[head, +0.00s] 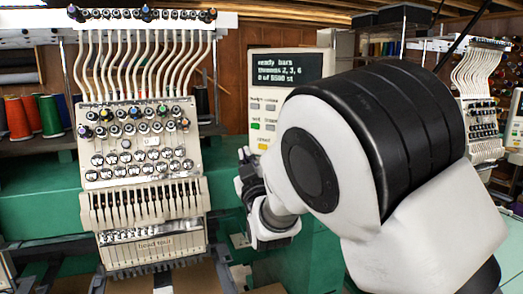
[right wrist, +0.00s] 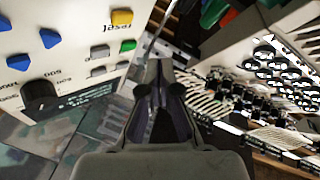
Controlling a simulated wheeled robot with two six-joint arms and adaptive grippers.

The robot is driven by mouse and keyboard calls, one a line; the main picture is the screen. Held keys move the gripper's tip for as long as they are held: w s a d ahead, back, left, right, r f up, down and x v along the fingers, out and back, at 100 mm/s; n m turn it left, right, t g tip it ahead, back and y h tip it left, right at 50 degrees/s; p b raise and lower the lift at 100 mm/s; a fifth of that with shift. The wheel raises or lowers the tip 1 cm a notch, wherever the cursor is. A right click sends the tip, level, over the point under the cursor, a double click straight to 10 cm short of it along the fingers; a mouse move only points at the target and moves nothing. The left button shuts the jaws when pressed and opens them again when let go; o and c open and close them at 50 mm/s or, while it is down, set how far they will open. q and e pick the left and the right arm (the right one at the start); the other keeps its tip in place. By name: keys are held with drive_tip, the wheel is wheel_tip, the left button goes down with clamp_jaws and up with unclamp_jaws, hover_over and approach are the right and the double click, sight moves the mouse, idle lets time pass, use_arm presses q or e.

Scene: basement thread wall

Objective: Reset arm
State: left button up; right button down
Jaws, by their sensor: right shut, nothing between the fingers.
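My right arm fills the right middle of the head view. Its gripper (head: 246,165) is small and partly hidden behind the wrist, just below and left of the control panel (head: 266,105). In the right wrist view the gripper (right wrist: 164,88) is shut and empty, pointing away from the camera, beside the panel (right wrist: 75,60). The panel appears upside down there, with a yellow button (right wrist: 122,18), a green button (right wrist: 128,45) and blue buttons (right wrist: 50,38). I cannot tell whether the fingers touch anything. My left gripper is not in view.
An embroidery machine head (head: 140,150) with rows of needles and thread tubes stands left of the gripper. Its green body (head: 45,200) runs behind. Thread cones (head: 18,118) stand at far left. A second machine head (head: 480,95) is at the right.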

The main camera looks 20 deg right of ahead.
drive_tip(key=shift+s+a, duration=0.2)
drive_tip(key=shift+s, duration=0.05)
drive_tip(key=shift+f, duration=0.1)
idle(0.3)
drive_tip(key=s+d+f+g, duration=0.1)
drive_tip(key=d+f+g, duration=0.1)
drive_tip(key=f, duration=0.9)
drive_tip(key=s+d+f+m+g, duration=0.1)
drive_tip(key=d+f+g, duration=0.15)
drive_tip(key=f, duration=0.85)
drive_tip(key=s+d+f+g, duration=0.1)
drive_tip(key=d+f+g, duration=0.15)
drive_tip(key=f, duration=0.85)
drive_tip(key=s+d+f+m+g, duration=0.15)
drive_tip(key=s+f+g, duration=0.45)
drive_tip(key=s+f, duration=1)
drive_tip(key=s+f+g, duration=0.2)
drive_tip(key=s+f, duration=0.1)
drive_tip(key=s, duration=0.5)
drive_tip(key=s+f+m+g+y, duration=0.1)
drive_tip(key=s+f+g, duration=0.2)
drive_tip(key=s, duration=0.4)
drive_tip(key=s+a+f+m+g, duration=0.1)
drive_tip(key=s+f+g, duration=0.2)
drive_tip(key=s, duration=0.5)
drive_tip(key=shift+s+f+b, duration=0.25)
drive_tip(key=shift+s+b, duration=0.1)
drive_tip(key=shift+b, duration=0.1)
